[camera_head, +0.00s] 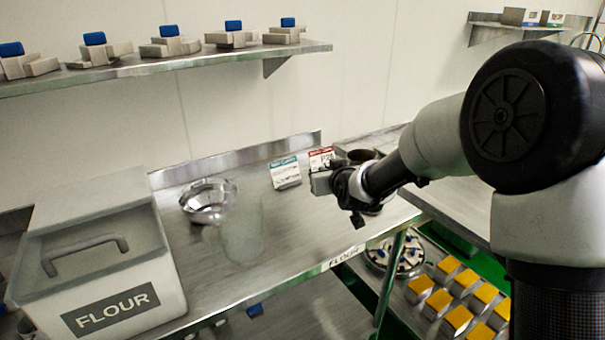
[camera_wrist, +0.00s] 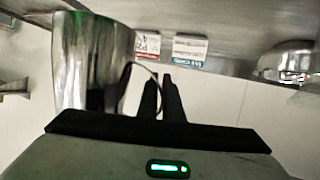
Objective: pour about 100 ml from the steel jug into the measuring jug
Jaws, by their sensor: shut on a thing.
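The steel jug (camera_head: 363,156) is at the right end of the steel table in the head view, partly hidden behind my gripper (camera_head: 348,190). In the wrist view the shiny jug (camera_wrist: 97,65) fills the left side. My gripper's two dark fingers (camera_wrist: 161,96) are together at its thin handle and shut on it. The jug looks about upright; I cannot tell whether its base touches the table, nor see its contents. A faint, clear vessel, seemingly the measuring jug (camera_head: 240,237), stands near the table's front, left of my gripper and apart from it. It does not show in the wrist view.
A steel bowl (camera_head: 209,201) stands behind the clear vessel. A flour bin (camera_head: 125,295) is at the left. Two cards, blue-topped (camera_head: 285,173) and red-topped (camera_head: 321,159), stand at the back. A wall shelf (camera_head: 190,62) hangs above. The table between vessel and gripper is clear.

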